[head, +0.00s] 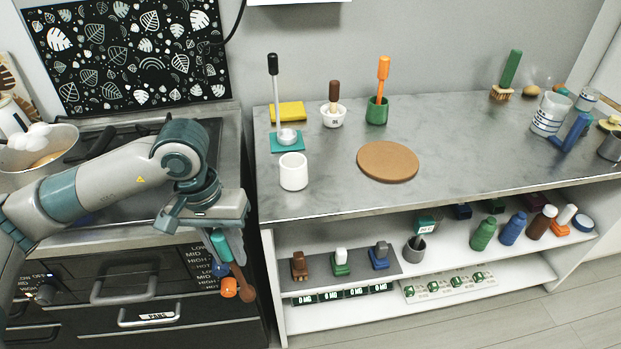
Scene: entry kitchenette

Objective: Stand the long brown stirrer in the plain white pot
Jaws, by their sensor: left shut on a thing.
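The plain white pot (293,173) stands upright near the left front of the grey counter. Nothing shows standing in it. My left gripper (228,247) is left of the counter, in front of the stove, with its fingers pointing down. It is shut on a brown stick-like thing, which looks like the long brown stirrer (241,279). The stirrer's lower part hangs below the fingers; its upper part is hidden by the gripper. The stirrer and the pot are apart. My right gripper is not in view.
Behind the pot, a dark-handled tool (274,85) stands on a teal base. Nearby are a small white bowl (333,118) with a brown-handled tool and a green pot (377,112) with an orange-handled one. A round brown board (388,161) lies right of the pot.

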